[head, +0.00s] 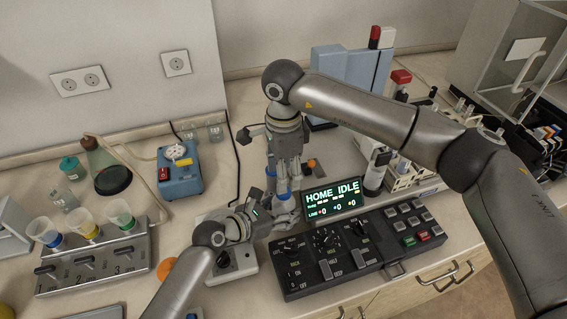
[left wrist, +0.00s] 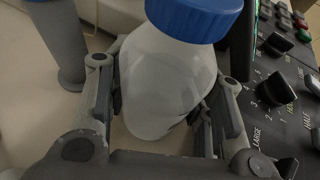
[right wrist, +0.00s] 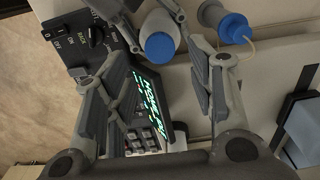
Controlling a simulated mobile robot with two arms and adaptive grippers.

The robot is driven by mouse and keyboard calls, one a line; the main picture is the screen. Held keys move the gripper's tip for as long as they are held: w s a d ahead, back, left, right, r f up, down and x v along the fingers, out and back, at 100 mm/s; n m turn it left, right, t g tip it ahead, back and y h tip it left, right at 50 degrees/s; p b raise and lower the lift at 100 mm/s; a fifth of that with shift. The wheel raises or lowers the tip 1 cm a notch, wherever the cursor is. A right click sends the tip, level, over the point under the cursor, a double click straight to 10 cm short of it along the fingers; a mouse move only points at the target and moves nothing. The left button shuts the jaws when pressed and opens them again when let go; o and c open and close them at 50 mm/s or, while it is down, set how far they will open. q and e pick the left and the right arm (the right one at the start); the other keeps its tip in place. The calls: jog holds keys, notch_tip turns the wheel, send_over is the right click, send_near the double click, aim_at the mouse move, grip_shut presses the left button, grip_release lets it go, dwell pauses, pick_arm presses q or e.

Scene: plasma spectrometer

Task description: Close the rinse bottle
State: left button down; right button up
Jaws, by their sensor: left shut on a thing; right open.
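The rinse bottle is a white bottle (left wrist: 165,85) with a blue cap (left wrist: 195,15) on its top in the left wrist view. My left gripper (left wrist: 167,92) is shut on the bottle's body, one finger on each side. In the head view my left gripper (head: 255,213) is low, beside the control panel. My right gripper (head: 285,180) points down from above, open. In the right wrist view the blue cap (right wrist: 160,46) shows between the spread fingers of my right gripper (right wrist: 160,55), apart from both. How tight the cap is I cannot tell.
Another blue-capped bottle (right wrist: 233,27) with a thin tube stands close by in the right wrist view. A black control panel (head: 350,250) and a display reading HOME IDLE (head: 333,199) are just right. A rack with cups (head: 95,260) stands left.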

send_over(284, 208)
jog(key=w, duration=0.2)
jog(key=shift+w+f, duration=0.15)
jog(key=shift+f, duration=2.55)
jog(key=shift+c, duration=0.2)
jog(key=c, duration=1)
jog(key=m, duration=0.4)
jog(key=shift+m, duration=0.3)
jog(key=shift+c, duration=0.2)
jog(key=m, duration=0.5)
jog(key=shift+a+m, duration=0.1)
jog(key=shift+m, duration=0.3)
jog(key=o, duration=1.1)
